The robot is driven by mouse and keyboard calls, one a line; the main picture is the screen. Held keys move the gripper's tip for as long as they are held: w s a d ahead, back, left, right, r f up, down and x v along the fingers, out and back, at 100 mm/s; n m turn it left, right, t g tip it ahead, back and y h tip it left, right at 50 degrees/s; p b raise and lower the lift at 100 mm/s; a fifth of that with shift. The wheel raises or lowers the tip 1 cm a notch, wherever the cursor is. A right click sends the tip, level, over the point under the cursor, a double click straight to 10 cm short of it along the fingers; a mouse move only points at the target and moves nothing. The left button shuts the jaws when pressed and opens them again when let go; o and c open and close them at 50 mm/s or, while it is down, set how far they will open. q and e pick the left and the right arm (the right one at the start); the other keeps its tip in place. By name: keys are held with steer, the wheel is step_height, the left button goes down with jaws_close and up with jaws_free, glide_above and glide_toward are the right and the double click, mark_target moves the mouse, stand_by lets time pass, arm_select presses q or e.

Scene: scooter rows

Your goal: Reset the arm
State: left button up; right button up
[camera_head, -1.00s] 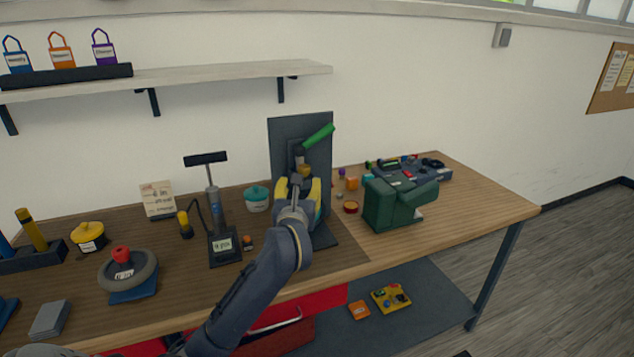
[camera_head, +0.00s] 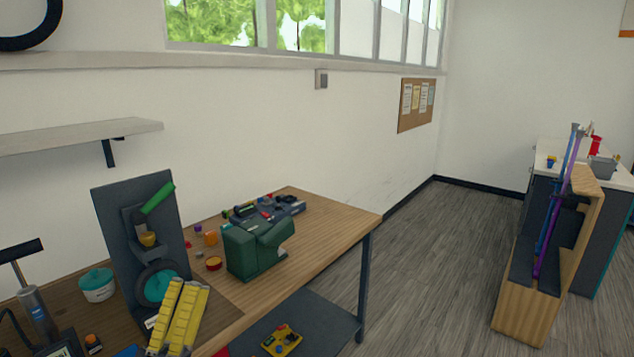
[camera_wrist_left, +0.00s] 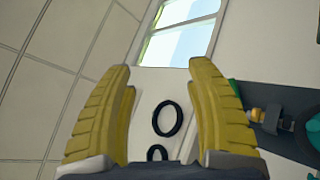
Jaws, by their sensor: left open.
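My left gripper (camera_head: 180,318) shows at the bottom of the head view, its yellow ridged fingers pointing up. It is in front of the lower part of a dark upright stand (camera_head: 112,222) with a green lever (camera_head: 158,197). In the left wrist view the left gripper (camera_wrist_left: 160,72) has its two fingers spread wide with nothing between them. The stand shows at that view's right edge, beside the fingers. A dark wheel with a teal hub (camera_head: 160,286) sits low on the stand, partly behind the fingers. My right gripper is not in view.
On the wooden workbench (camera_head: 340,222) are a green machine block (camera_head: 254,250), a teal pot (camera_head: 97,285) and a black-handled pump (camera_head: 36,308). A yellow tray (camera_head: 282,340) lies on the lower shelf. Grey floor is clear right of the bench. A wooden rack (camera_head: 530,300) stands farther right.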

arm_select(q)
steer(key=s+d+f+m+g, duration=0.25)
steer(key=f+m+g, duration=0.25)
steer(key=f+m, duration=0.5)
steer(key=s+d+f+m+g, duration=0.2)
steer(key=d+f+m+g, duration=0.3)
steer(key=f, duration=0.8)
steer(key=s+a+f+m+g+y, duration=0.3)
steer(key=s+a+f+g+y, duration=0.65)
steer(key=s+a+f, duration=0.65)
steer(key=s+d+f+g+h, duration=0.1)
steer(key=d+f, duration=0.1)
steer(key=f, duration=1.3)
steer(key=s+d+f+g+h, duration=0.1)
steer(key=d+f, duration=0.2)
steer(key=f, duration=1.2)
steer(key=s+f+n+g+h, duration=0.1)
steer(key=s+f+n+g, duration=0.1)
steer(key=s+f, duration=1.9)
steer(key=shift+s+a+f+n+g, duration=0.15)
steer(key=shift+s+f+n+g, duration=0.15)
steer(key=shift+n, duration=0.2)
